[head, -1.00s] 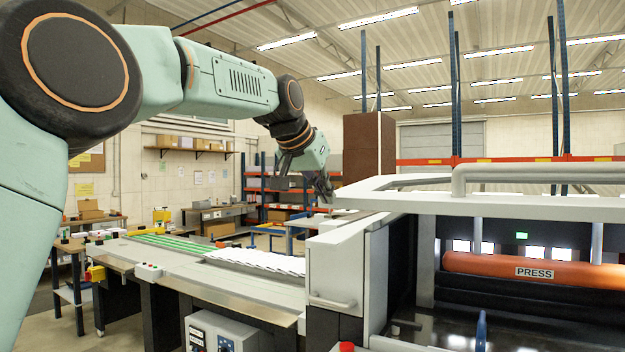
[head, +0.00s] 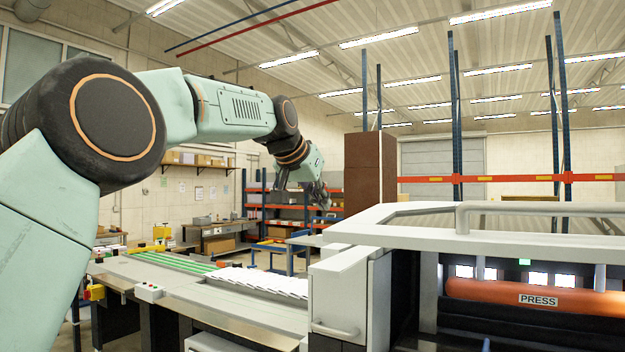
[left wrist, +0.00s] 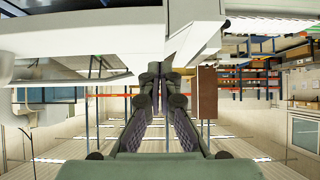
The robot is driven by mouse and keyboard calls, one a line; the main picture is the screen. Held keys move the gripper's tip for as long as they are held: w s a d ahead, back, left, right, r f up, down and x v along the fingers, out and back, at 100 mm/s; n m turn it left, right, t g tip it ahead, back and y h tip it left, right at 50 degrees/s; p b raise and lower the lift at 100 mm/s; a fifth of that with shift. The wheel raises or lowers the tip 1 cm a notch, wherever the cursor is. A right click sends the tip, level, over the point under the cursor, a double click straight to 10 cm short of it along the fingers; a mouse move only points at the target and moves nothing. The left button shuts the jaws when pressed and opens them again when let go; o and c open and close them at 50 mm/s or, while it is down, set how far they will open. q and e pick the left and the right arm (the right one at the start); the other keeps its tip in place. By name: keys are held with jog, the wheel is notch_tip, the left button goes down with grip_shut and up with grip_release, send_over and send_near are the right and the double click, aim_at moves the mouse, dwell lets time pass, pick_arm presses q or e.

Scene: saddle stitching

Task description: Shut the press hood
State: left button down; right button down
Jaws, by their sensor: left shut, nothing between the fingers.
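The press hood (head: 400,229) is a white frame with a grey handle bar (head: 530,208). It stands raised above the press (head: 340,290), and the orange roller (head: 520,295) marked PRESS shows in the open space below it. My left gripper (head: 322,203) is shut and empty. In the head view it appears just above and left of the hood's left corner, and its distance from it is hard to judge. In the left wrist view the shut fingers (left wrist: 155,75) point toward a large white panel at the top of the picture. My right gripper is not in view.
A conveyor table (head: 220,300) with a row of white sheets (head: 255,280) runs left of the press. A brown cabinet (head: 365,175) and a red-orange rail with blue posts stand behind. The space above the hood looks clear.

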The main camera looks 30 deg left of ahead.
aim_at(330, 228)
pick_arm(q)
jog(key=f, duration=0.4)
jog(key=shift+w+d, duration=0.2)
jog(key=shift+w, duration=0.2)
jog(key=shift+s+a, duration=0.15)
